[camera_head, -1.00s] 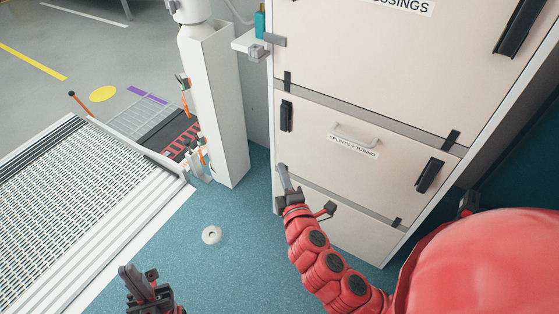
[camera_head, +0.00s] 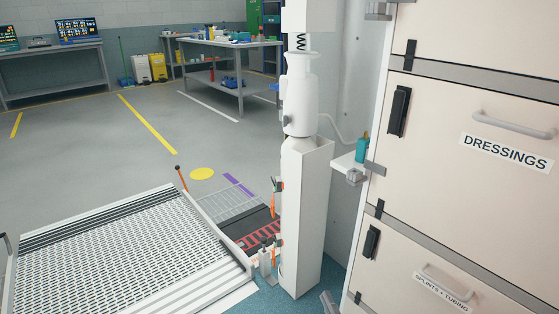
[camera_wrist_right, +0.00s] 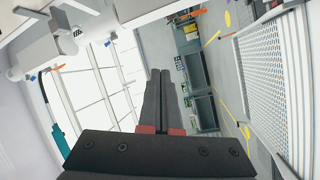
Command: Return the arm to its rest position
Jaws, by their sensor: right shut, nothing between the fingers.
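My right gripper (camera_wrist_right: 165,75) shows in the right wrist view with its two dark fingers closed together and nothing between them. In the head view only the grey tip of the right gripper (camera_head: 329,303) shows at the bottom edge, in front of the cabinet's lower left side. The rest of the right arm is out of the frame there. My left gripper is not in view.
A cabinet (camera_head: 440,110) with labelled drawers stands close at the right. A white post (camera_head: 305,215) stands left of it, with a small shelf (camera_head: 349,165) between. A perforated ramp (camera_head: 120,250) lies at the lower left. Grey floor (camera_head: 90,150) is open beyond.

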